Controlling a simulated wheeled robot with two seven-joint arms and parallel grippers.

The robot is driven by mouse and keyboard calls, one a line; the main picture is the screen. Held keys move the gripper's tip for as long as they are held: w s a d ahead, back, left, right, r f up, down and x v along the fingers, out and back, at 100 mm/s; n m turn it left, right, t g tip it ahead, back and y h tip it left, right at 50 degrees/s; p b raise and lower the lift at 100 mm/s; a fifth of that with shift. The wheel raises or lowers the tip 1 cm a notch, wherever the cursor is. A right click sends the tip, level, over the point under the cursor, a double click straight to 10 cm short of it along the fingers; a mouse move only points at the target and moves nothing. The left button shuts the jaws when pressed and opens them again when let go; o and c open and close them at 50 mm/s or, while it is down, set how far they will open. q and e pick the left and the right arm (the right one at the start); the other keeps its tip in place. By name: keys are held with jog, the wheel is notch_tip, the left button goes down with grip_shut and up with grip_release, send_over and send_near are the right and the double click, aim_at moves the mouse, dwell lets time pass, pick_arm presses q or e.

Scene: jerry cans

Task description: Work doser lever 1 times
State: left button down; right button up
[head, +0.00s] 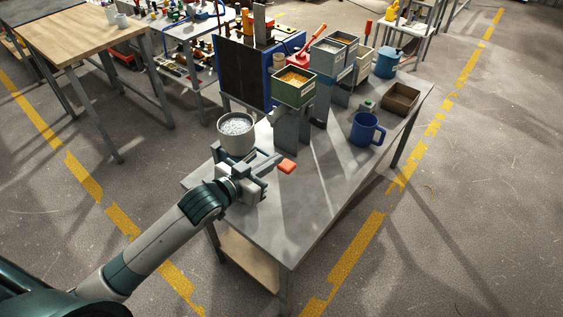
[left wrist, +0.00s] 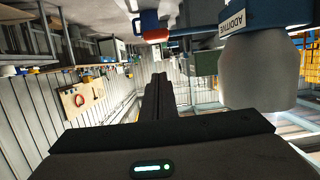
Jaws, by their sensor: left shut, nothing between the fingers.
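The doser shows in the head view as a pale round hopper (head: 237,146) filled with grey granules. In the left wrist view, which looks upside down, its grey hopper (left wrist: 258,72) joins a blue base (left wrist: 262,22) labelled ADDITIVE. A lever with an orange-red handle (head: 287,166) sticks out from the base; the handle also shows in the left wrist view (left wrist: 152,36). My left gripper (head: 274,159) is shut and empty, close to the handle in the head view. Its fingertips (left wrist: 158,78) show apart from the handle in the left wrist view. Gripper and arm hide part of the base.
A green box of yellow material (head: 294,88) stands raised behind the doser on the grey table (head: 310,205). A blue mug (head: 366,130) and a brown tray (head: 400,98) stand to the right. The table's near end is bare. A wooden table (head: 75,35) stands back left.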

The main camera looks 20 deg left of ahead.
pick_arm(q)
jog(key=w+d+f+p, duration=0.1)
jog(key=w+f+p, duration=0.1)
jog(key=f, duration=0.3)
jog(key=shift+w+d, duration=0.2)
jog(key=shift+w, duration=0.7)
jog(key=f+m+b, duration=0.1)
jog(key=f, duration=0.1)
jog(key=f+m+y+b, duration=0.1)
jog(key=f+m, duration=0.1)
jog(key=f, duration=0.1)
jog(key=shift+s+d+f, duration=0.1)
jog(key=shift+s+f, duration=0.1)
jog(key=shift+f, duration=0.25)
